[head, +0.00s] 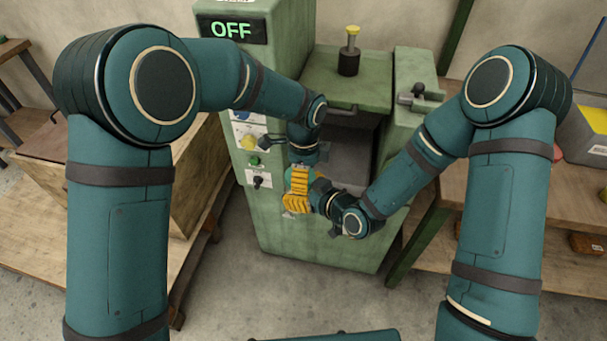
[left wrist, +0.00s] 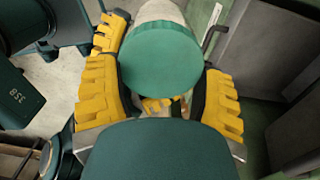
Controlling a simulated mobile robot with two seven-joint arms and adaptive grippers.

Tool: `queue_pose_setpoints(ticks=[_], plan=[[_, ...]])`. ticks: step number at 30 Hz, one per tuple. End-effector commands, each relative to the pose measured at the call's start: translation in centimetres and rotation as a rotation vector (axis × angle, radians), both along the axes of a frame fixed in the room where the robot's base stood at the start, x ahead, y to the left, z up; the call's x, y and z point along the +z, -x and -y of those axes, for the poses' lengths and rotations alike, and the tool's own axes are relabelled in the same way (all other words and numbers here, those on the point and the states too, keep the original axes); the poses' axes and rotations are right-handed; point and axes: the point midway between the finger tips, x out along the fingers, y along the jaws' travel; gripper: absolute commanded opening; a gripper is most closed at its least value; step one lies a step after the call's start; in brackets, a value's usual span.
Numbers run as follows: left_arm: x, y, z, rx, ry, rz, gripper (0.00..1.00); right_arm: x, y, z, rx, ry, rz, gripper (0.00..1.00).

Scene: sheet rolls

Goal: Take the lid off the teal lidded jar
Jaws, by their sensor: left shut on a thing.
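The teal lid (left wrist: 160,58) shows as a round flat disc in the left wrist view, with a pale surface, perhaps the jar's body (left wrist: 163,12), just beyond it. My left gripper (left wrist: 163,85) is shut on the lid, with one yellow finger on each side. In the head view the left gripper (head: 301,180) points down in front of the green machine, and the lid is mostly hidden. My right gripper (head: 296,203) comes in from the right just below the left one, its yellow fingers close to the jar. Whether it grips the jar is hidden.
The green machine (head: 262,205) with an OFF display stands right behind the grippers, its dark opening (head: 350,150) beside them. A wooden crate (head: 190,165) stands to the left. A wooden workbench (head: 540,215) is to the right. Bare floor lies in front.

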Motion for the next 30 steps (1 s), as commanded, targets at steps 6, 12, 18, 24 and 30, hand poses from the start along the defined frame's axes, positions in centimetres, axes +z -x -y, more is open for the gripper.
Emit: queue_pose_setpoints(ticks=[6, 12, 18, 24, 30], plan=[[0.06, -0.13, 0.37, 0.068, 0.006, 0.007, 0.27, 0.3, 0.26, -0.69, 0.019, -0.005, 0.007, 0.0], [0.03, -0.14, 0.29, 0.066, 0.005, 0.006, 0.76, 0.31, 0.23, -0.64, 0.018, -0.005, 0.008, 0.0], [0.03, -0.06, 0.24, 0.066, 0.003, 0.004, 0.98, 0.23, 0.08, -0.41, 0.011, -0.004, 0.006, 0.0], [0.01, 0.0, 0.18, 0.066, 0.001, 0.001, 0.98, 0.19, 0.0, -0.26, 0.007, -0.003, 0.005, 0.0], [0.0, -0.02, 0.09, 0.067, 0.0, 0.001, 0.98, 0.16, -0.03, -0.18, 0.005, -0.002, 0.005, 0.0]])
